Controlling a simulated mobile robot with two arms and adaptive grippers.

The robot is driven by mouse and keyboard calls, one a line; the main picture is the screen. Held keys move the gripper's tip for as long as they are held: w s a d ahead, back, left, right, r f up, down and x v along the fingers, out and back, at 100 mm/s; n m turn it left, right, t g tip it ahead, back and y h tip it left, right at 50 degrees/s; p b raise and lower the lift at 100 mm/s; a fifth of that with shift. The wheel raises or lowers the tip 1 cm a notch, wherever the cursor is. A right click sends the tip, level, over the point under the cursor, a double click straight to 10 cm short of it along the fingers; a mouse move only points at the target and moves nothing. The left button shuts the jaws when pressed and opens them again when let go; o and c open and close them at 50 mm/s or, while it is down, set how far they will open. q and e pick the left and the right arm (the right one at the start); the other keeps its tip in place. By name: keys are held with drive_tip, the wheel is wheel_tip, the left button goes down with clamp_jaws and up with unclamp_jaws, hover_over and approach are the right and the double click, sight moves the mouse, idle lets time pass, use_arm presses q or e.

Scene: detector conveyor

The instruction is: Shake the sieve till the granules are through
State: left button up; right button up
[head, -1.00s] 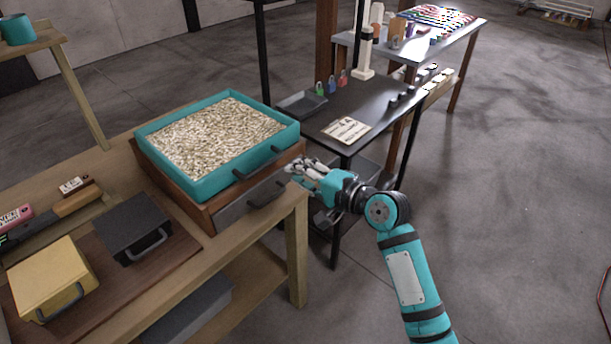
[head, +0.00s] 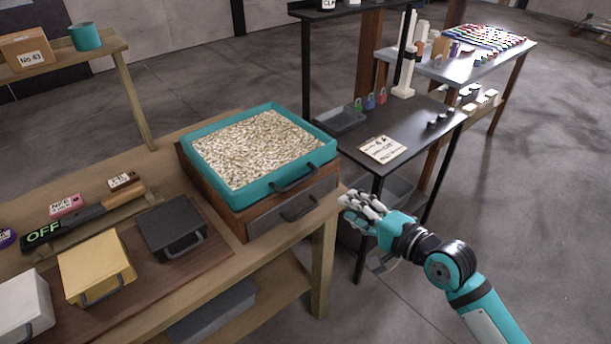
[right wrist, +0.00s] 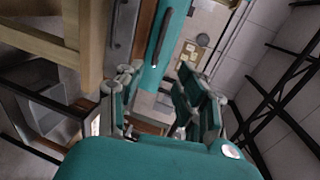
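The sieve (head: 330,157) is a teal square tray filled with pale granules (head: 255,147). It sits level on a brown wooden box with a grey drawer front (head: 290,212) on the wooden table. A dark handle (head: 293,178) is on its front side; the sieve's teal edge also shows in the right wrist view (right wrist: 166,45). My right gripper (head: 352,204) is just right of the box's front corner, apart from the sieve. In the right wrist view its fingers (right wrist: 155,100) are spread with nothing between them. My left gripper is not in view.
Yellow (head: 95,265), dark grey (head: 171,227) and white (head: 22,305) handled boxes stand on the table's left. A detector wand (head: 90,215) reading OFF lies behind them. A black table (head: 420,130) with a paper card stands at the right. Open floor lies right.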

sight(304, 181)
drive_tip(key=p+x, duration=0.1)
drive_tip(key=x, duration=1.6)
drive_tip(key=shift+w+a+f, duration=0.1)
drive_tip(key=shift+w+a, duration=0.05)
drive_tip(key=shift+w, duration=0.1)
clamp_jaws()
